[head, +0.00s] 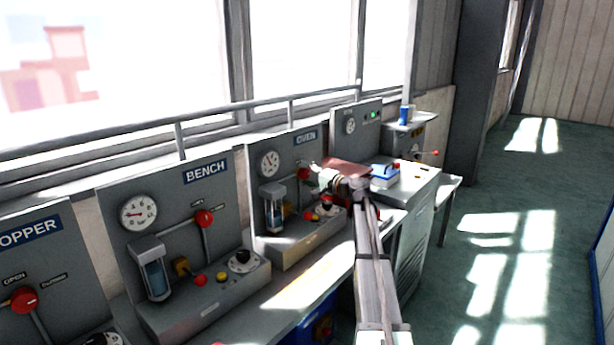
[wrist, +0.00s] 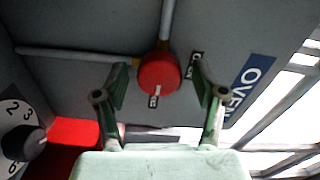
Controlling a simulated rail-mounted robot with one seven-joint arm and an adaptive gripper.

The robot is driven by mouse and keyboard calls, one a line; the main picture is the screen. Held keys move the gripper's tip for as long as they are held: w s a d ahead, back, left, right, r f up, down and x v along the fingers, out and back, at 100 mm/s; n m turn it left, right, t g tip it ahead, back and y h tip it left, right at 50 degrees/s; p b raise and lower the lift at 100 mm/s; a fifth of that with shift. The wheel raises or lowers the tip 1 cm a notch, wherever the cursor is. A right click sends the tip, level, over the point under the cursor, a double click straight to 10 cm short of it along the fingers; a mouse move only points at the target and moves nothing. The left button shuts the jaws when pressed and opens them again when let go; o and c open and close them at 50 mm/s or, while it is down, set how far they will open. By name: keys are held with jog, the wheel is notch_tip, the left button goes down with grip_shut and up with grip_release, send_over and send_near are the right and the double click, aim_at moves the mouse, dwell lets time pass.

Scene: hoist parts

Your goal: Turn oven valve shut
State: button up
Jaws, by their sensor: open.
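The oven valve is a round red knob (wrist: 159,73) with a white mark, set on pipes on the grey panel beside the blue OVEN label (wrist: 250,85). In the wrist view my gripper (wrist: 160,90) is open, with one green finger on each side of the knob. The fingers look apart from the knob; its depth between them is hard to judge. In the head view the red oven knob (head: 303,174) shows just left of my gripper (head: 316,175), and my arm hides part of the OVEN panel (head: 290,150).
A black numbered dial (wrist: 30,142) and a red surface (wrist: 80,130) lie at lower left in the wrist view. The BENCH panel (head: 170,185) with its own red knob (head: 204,218) stands left. A rail (head: 240,105) runs behind the panels. The floor at right is clear.

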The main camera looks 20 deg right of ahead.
jog(key=v, duration=1.2)
